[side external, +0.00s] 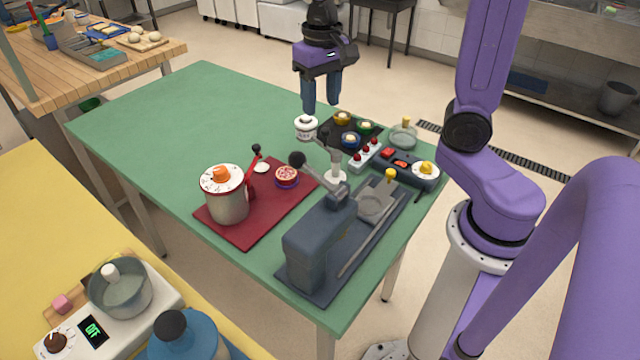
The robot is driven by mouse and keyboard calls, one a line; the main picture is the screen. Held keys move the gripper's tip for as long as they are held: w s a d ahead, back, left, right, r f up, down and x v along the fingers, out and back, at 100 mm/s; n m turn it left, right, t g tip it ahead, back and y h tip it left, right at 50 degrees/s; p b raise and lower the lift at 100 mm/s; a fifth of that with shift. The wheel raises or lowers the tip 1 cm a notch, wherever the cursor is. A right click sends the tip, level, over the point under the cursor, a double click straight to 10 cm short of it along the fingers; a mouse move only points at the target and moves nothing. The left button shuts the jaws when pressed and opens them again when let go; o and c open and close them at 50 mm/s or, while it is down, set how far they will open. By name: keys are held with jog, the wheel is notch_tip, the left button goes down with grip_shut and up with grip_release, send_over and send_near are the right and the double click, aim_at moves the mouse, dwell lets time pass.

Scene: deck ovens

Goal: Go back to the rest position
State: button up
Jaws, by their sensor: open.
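My gripper (321,98) hangs fingers-down above the far part of the green table (160,110). Its two dark blue fingers are apart. A small white round piece with a dark centre (306,123) shows just below the left finger; I cannot tell whether they touch. Nothing is visibly held between the fingers. My purple arm stands at the right, beside the table.
A grey press-like machine (318,243) with a ball-ended lever stands at the table's near right. A red board (237,233) carries a pot with an orange knob (222,173). Small bowls and a control box (404,166) sit near the gripper. The table's left is clear.

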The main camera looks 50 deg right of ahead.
jog(key=s+a+f+n, duration=0.2)
jog(key=s+n, duration=0.5)
jog(key=s, duration=0.3)
jog(key=s+a+f+n, duration=0.2)
jog(key=s+n, duration=0.6)
jog(key=s, duration=0.2)
jog(key=shift+s+a+f+n, duration=0.2)
jog(key=shift+s+f+n, duration=0.1)
jog(key=shift+f, duration=0.05)
